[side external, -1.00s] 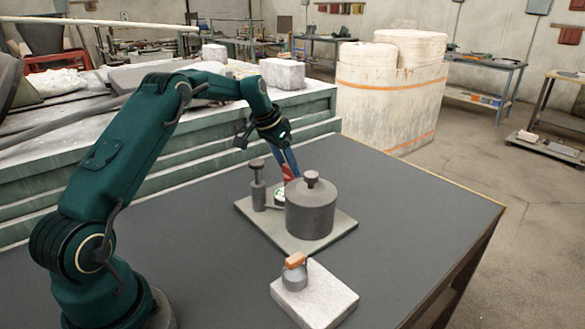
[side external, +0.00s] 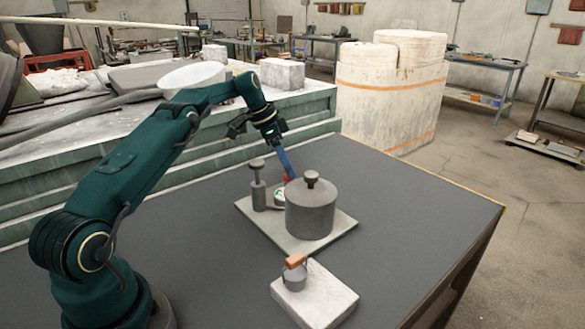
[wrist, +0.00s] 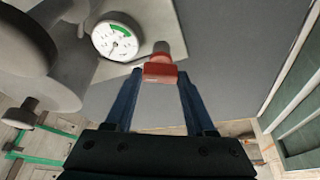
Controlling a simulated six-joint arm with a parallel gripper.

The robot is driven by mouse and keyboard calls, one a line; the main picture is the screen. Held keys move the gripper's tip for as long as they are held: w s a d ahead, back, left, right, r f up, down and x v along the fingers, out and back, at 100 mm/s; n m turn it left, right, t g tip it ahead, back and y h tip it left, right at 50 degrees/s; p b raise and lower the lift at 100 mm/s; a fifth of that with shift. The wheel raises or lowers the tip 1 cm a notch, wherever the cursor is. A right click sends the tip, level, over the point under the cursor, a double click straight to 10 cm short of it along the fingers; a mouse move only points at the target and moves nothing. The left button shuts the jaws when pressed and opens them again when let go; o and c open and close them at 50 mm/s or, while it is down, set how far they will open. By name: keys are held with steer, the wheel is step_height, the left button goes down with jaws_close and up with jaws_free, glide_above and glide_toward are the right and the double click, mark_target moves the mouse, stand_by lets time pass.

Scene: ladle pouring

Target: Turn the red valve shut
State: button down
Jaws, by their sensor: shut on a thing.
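The red valve (wrist: 160,72) sits at the edge of the grey plate in the wrist view, on a short round stem. In the side view only a bit of its red (side external: 290,179) shows behind the large grey vessel (side external: 310,212). My gripper (wrist: 160,76) is shut on the red valve, one blue finger on each side of it. In the side view my gripper (side external: 287,172) reaches down to it from behind. A round white dial gauge (wrist: 117,38) with a green arc is beside the valve, its needle too small to read surely.
A grey post with a round knob (side external: 257,185) stands left of the vessel on the plate (side external: 303,244). A small grey pot with an orange handle (side external: 295,275) stands on a pale block (side external: 325,297) in front. The table's right side is clear.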

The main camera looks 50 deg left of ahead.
steer(key=shift+m, duration=0.3)
stand_by(0.5)
steer(key=shift+c, duration=1.2)
jaws_free()
steer(key=shift+n, duration=0.7)
